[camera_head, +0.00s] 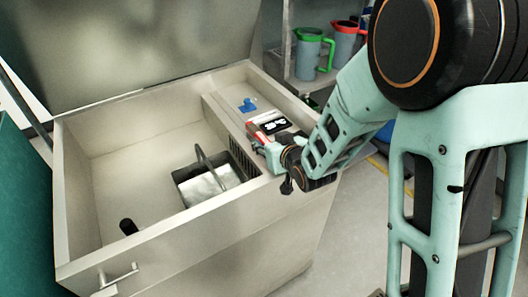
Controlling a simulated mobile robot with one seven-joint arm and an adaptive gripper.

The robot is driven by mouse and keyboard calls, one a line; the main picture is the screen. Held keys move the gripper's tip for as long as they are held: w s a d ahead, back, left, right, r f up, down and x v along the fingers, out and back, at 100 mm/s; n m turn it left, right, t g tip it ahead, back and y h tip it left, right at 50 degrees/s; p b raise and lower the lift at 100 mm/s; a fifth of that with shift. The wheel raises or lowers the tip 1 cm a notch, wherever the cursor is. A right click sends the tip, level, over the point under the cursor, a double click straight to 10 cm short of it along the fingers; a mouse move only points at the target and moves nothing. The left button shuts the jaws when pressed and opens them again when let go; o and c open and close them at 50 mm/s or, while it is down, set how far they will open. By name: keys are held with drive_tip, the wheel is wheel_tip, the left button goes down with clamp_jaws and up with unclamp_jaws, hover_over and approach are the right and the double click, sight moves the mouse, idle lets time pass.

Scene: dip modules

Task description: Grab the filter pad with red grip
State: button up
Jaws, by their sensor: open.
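A small red part (256,131), which looks like the red grip of the filter pad, shows on the ledge at the right side of the open metal bin. The pad under it is mostly hidden by my gripper. My gripper (259,139) is low over the ledge, right at the red part. Its fingers are small and partly hidden here, and I cannot tell whether they touch the grip. The gripper is open. A white-and-black item (275,126) lies just right of the red part.
A blue grip (247,105) stands farther back on the same ledge. A dark basket with a handle (203,157) and white contents sits inside the bin (88,262). Green-rimmed (309,52) and red-rimmed (345,42) jugs stand on a shelf behind. The bin's raised lid (150,45) is at the back.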

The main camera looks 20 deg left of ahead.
drive_tip(key=shift+w+a+f, duration=0.25)
drive_tip(key=shift+w+a, duration=0.05)
drive_tip(key=shift+c, duration=0.7)
drive_tip(key=c, duration=1)
clamp_jaws()
drive_tip(key=shift+r, duration=0.15)
